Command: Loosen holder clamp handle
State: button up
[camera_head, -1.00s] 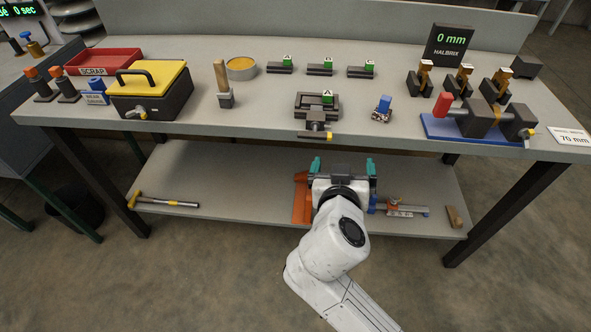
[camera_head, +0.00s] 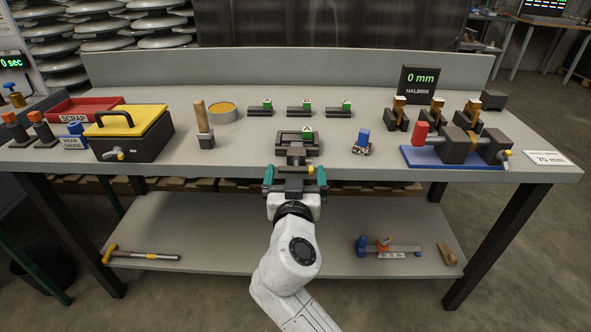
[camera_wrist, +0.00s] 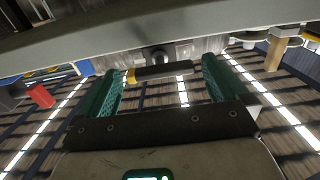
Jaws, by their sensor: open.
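The holder (camera_head: 283,138) is a dark block with a green-tagged piece marked A on it, at the front middle of the bench. Its clamp handle (camera_wrist: 163,71), a dark bar with a yellow end, hangs at the bench's front edge and shows between my fingers in the wrist view. In the head view, my gripper (camera_head: 295,177) is just below and in front of the holder, teal fingers wide apart, one either side of the handle. They do not touch it in the wrist view. I cannot tell how deep the handle sits between them.
The bench edge (camera_wrist: 200,24) runs close to my fingers in the wrist view. A yellow-lidded box (camera_head: 135,145) stands to the left, a blue-based vise (camera_head: 425,158) to the right. The lower shelf (camera_head: 205,215) holds a hammer (camera_head: 145,255) and a caliper-like tool (camera_head: 390,249).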

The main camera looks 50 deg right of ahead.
jog(key=shift+x, duration=1.05)
jog(key=shift+c, duration=0.5)
jog(key=c, duration=0.8)
jog(key=shift+c, duration=0.2)
